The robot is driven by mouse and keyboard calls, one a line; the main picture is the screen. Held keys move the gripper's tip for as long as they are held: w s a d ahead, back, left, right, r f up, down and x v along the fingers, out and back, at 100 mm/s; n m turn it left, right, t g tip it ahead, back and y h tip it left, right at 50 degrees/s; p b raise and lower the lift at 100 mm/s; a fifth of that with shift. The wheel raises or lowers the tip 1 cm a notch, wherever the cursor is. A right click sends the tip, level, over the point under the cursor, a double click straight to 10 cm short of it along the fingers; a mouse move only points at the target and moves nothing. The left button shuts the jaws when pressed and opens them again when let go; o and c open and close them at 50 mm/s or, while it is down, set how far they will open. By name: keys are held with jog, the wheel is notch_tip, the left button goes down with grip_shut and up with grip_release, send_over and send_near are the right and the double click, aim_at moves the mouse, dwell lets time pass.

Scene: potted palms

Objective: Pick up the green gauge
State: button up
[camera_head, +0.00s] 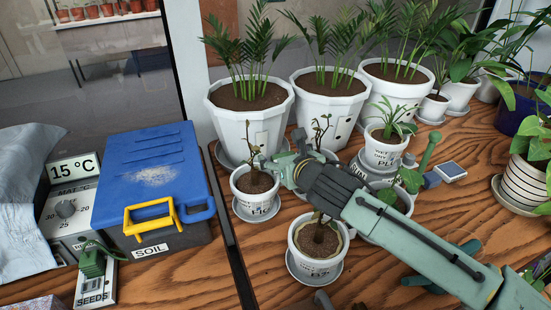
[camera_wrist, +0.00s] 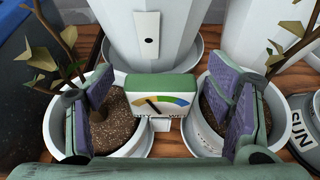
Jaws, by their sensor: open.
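The green gauge (camera_wrist: 161,95) is in the middle of the wrist view. It has a green top and a pale dial face with a coloured arc and a dark needle. It sits in the gap between two small white pots. My gripper (camera_wrist: 160,98) is open, with one purple-padded finger on each side of the gauge and visible space between pads and gauge. In the head view my gripper (camera_head: 281,163) is among the small pots, in front of the large ones. I cannot clearly make out the gauge there.
A small white pot (camera_head: 256,205) stands left of my gripper, and another pot (camera_head: 318,266) stands below it. Large white palm pots (camera_head: 248,125) stand behind. A blue-lidded soil box (camera_head: 150,170) is at left. Bare wooden table shows at front left.

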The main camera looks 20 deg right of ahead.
jog(key=shift+s, duration=0.1)
jog(key=shift+c, duration=0.3)
jog(key=c, duration=1.1)
jog(key=shift+r, duration=0.2)
